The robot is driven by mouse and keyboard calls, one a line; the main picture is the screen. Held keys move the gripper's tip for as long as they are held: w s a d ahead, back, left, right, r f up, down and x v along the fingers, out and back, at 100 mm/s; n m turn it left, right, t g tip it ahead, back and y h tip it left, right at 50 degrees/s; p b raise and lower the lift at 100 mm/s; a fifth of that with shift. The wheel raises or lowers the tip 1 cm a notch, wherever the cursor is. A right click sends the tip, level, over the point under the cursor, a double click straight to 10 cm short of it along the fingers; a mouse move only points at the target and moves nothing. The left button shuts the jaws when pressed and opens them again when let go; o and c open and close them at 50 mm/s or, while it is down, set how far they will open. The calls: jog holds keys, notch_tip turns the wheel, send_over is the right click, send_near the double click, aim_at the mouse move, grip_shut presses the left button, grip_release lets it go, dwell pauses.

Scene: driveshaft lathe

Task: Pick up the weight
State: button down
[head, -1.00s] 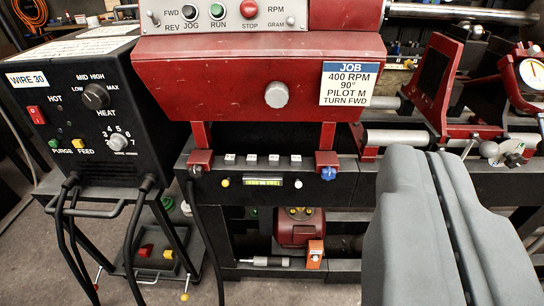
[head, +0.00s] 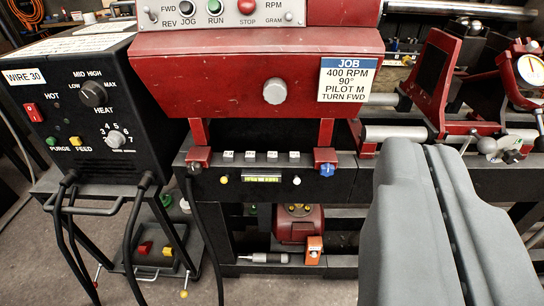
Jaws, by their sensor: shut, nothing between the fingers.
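My gripper (head: 434,152) fills the lower right of the head view as two large grey fingers. They are pressed together along a dark seam, with nothing held. Several small pale-topped labelled blocks (head: 250,156) sit in a row on the front ledge of the red machine, left of my gripper and apart from it. They may be weights, but their labels are too small to read and I cannot tell which one is the weight.
The red lathe (head: 200,75) carries a job card (head: 348,80) and a control panel (head: 220,12). A black heater box (head: 80,110) stands left on a cart with hanging cables. Red tool supports (head: 435,75) stand behind my gripper.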

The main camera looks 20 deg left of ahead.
dwell(0.3)
jog(key=c, duration=1.6)
grip_release()
jog(key=shift+w+f, duration=0.15)
jog(key=shift+w, duration=0.1)
jog(key=o, duration=0.5)
jog(key=shift+n+y, duration=0.3)
jog(key=shift+y, duration=0.1)
jog(key=w+f, duration=0.1)
jog(key=w, duration=0.1)
jog(key=w+a+f, duration=0.1)
jog(key=w+f, duration=0.1)
jog(key=w, duration=0.1)
jog(key=w+f, duration=0.1)
jog(key=w, duration=0.1)
jog(key=shift+w+a+f, duration=0.15)
jog(key=shift+w+a, duration=0.15)
jog(key=shift+a, duration=0.05)
jog(key=n+g+y, duration=0.2)
jog(key=n+y, duration=0.1)
jog(key=y, duration=0.1)
send_near(272, 157)
jog(key=shift+x, duration=5.65)
